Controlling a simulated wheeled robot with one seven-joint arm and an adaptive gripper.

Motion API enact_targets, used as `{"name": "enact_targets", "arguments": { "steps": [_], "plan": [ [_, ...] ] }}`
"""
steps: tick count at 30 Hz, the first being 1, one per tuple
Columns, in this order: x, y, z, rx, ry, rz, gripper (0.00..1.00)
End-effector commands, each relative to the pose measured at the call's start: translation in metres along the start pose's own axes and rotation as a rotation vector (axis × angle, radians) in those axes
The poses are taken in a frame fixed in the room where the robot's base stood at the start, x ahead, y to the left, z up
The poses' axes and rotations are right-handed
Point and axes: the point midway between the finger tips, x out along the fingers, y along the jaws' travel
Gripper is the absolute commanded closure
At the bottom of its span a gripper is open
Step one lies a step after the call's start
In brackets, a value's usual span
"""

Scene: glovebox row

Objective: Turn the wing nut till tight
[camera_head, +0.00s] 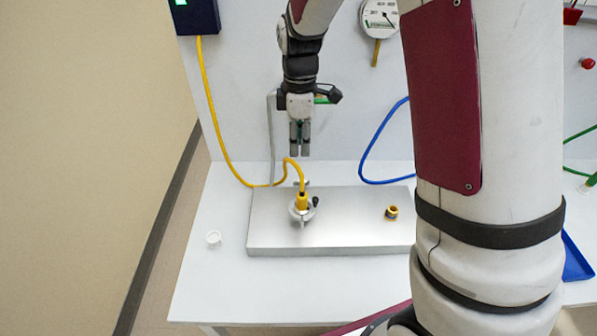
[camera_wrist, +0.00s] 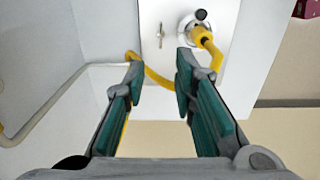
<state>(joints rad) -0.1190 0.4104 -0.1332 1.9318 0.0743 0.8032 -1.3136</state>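The wing nut (camera_wrist: 160,36) is a small grey piece with thin wings, seen on the metal plate in the wrist view. In the head view the wing nut (camera_head: 305,183) is partly hidden behind a yellow hose, near the plate's back edge. My gripper (camera_head: 300,153) points down above and behind the plate, clear of the nut. In the wrist view my gripper's fingers (camera_wrist: 159,70) stand apart with nothing between them. The nut shows beyond the fingertips.
A yellow hose connector (camera_head: 302,201) with a black knob stands on the metal plate (camera_head: 345,232), just in front of the nut. A yellow-and-dark ring (camera_head: 391,212) lies right on the plate. A white cap (camera_head: 214,239) is on the table to the left. A blue hose (camera_head: 370,155) runs behind.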

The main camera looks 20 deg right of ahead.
Motion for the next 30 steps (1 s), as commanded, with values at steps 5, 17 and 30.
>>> {"name": "enact_targets", "arguments": {
  "steps": [5, 17, 30],
  "plan": [
    [0.034, -0.003, 0.001, 0.0, -0.004, -0.007, 0.75],
    [0.104, -0.002, 0.001, 0.002, -0.002, -0.003, 0.75],
    [0.123, -0.001, 0.0, 0.002, 0.0, 0.0, 0.75]
  ]
}}
